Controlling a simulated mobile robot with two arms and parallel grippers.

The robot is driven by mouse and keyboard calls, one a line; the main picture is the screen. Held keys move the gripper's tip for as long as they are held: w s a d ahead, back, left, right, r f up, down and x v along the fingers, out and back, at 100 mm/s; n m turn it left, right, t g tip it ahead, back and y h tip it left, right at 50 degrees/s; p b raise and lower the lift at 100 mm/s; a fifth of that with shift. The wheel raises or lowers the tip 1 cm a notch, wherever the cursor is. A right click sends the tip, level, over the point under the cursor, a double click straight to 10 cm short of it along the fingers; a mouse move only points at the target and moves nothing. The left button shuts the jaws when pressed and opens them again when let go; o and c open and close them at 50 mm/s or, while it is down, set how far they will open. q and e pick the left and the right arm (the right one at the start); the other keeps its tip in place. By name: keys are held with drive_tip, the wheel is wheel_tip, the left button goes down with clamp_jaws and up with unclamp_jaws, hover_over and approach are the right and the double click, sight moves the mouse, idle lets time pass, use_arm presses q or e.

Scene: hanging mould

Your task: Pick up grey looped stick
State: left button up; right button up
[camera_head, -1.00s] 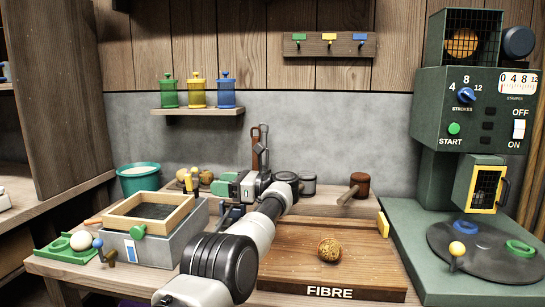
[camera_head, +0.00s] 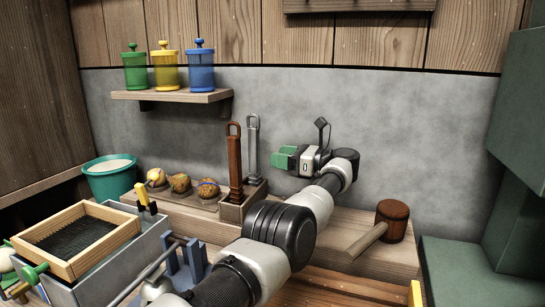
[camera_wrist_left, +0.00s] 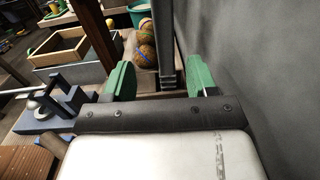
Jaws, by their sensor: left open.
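The grey looped stick (camera_head: 253,148) stands upright in a wooden holder (camera_head: 240,203) at the back, beside a brown looped stick (camera_head: 235,162). The brown stick (camera_wrist_left: 92,35) is outside the left finger. My right gripper is not in view.
Three brownish balls (camera_head: 180,184) sit left of the holder. A mallet (camera_head: 390,222) lies to the right on the wooden ledge. A wall shelf (camera_head: 170,97) with coloured jars is above left. The grey wall (camera_head: 400,130) is close behind the gripper.

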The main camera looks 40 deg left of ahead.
sight(249, 148)
use_arm(q)
drive_tip(key=x, duration=0.3)
drive_tip(key=p+x, duration=0.1)
drive_tip(key=x, duration=0.1)
drive_tip(key=shift+w+r, duration=0.15)
drive_tip(key=shift+w, duration=0.15)
drive_tip(key=x, duration=0.6)
drive_tip(key=c, duration=0.9)
drive_tip(key=shift+w, duration=0.1)
drive_tip(key=shift+c, duration=0.5)
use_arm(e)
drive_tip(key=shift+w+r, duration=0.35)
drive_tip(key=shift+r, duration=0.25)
use_arm(q)
drive_tip(key=shift+r, duration=0.1)
